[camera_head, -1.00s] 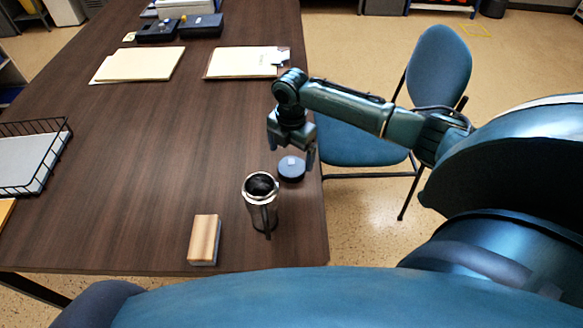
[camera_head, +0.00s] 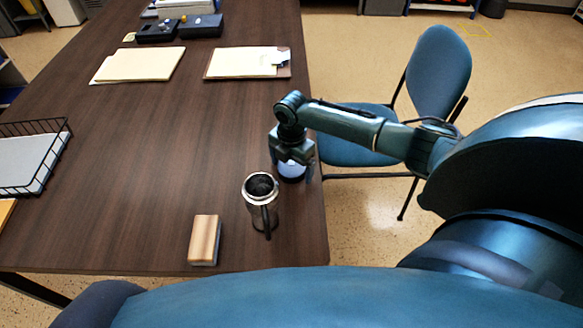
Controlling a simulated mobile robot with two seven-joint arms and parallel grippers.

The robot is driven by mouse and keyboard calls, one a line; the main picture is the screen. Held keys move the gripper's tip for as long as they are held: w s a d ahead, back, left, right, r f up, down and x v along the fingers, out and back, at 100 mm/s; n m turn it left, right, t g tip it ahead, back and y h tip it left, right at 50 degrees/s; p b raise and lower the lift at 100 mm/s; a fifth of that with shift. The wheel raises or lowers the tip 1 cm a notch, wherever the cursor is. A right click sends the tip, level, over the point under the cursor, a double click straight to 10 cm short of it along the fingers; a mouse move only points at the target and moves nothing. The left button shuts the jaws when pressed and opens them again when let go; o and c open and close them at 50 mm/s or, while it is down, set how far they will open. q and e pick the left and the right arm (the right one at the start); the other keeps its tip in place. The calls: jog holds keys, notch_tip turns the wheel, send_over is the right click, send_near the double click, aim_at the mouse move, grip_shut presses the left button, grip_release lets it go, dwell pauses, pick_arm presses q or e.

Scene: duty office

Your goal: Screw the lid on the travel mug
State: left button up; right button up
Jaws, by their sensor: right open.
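The travel mug (camera_head: 262,206) stands upright and open-topped near the table's front right corner, with its dark inside showing and its handle toward me. The round blue lid (camera_head: 291,173) lies on the table just behind and right of the mug, near the right edge. My right gripper (camera_head: 292,172) is open, pointing down over the lid with a finger on either side of it. It hides part of the lid, and I cannot tell whether the fingers touch it. My left gripper is out of view.
A wood-backed eraser block (camera_head: 204,239) lies left of the mug. A wire tray (camera_head: 66,137) is at the left edge, and folders (camera_head: 140,64) and a clipboard (camera_head: 243,62) lie farther back. A blue chair (camera_head: 440,70) stands right of the table. The table's middle is clear.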

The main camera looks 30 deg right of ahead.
aim_at(291, 167)
jog(key=shift+c, duration=0.2)
jog(key=c, duration=1)
notch_tip(291, 167, up, 10)
jog(key=shift+r, duration=0.1)
